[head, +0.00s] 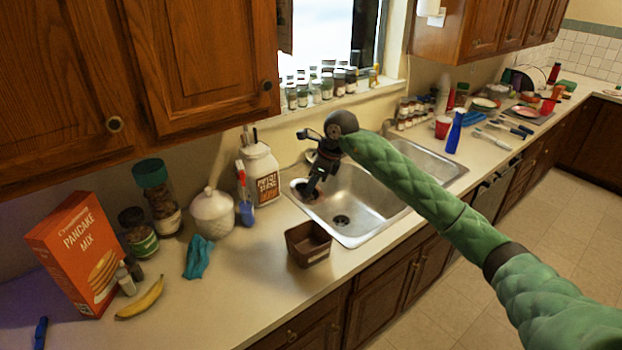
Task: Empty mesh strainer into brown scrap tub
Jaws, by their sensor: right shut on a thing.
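The brown scrap tub (308,244) stands on the counter at the sink's near left edge. It looks open at the top, and I cannot make out anything in it. My right gripper (311,191) points down over the sink's back left corner, behind the tub. It is shut on a small, dark, round thing (299,187) that looks like the mesh strainer. The fingers partly hide it, and its contents are too small to tell. My left gripper is out of view.
The sink (350,210) lies right of the tub. A white crock (260,174), a sugar jar (213,213), a teal cloth (198,258), a banana (141,299) and a pancake mix box (75,255) stand or lie to the left. The front counter is clear.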

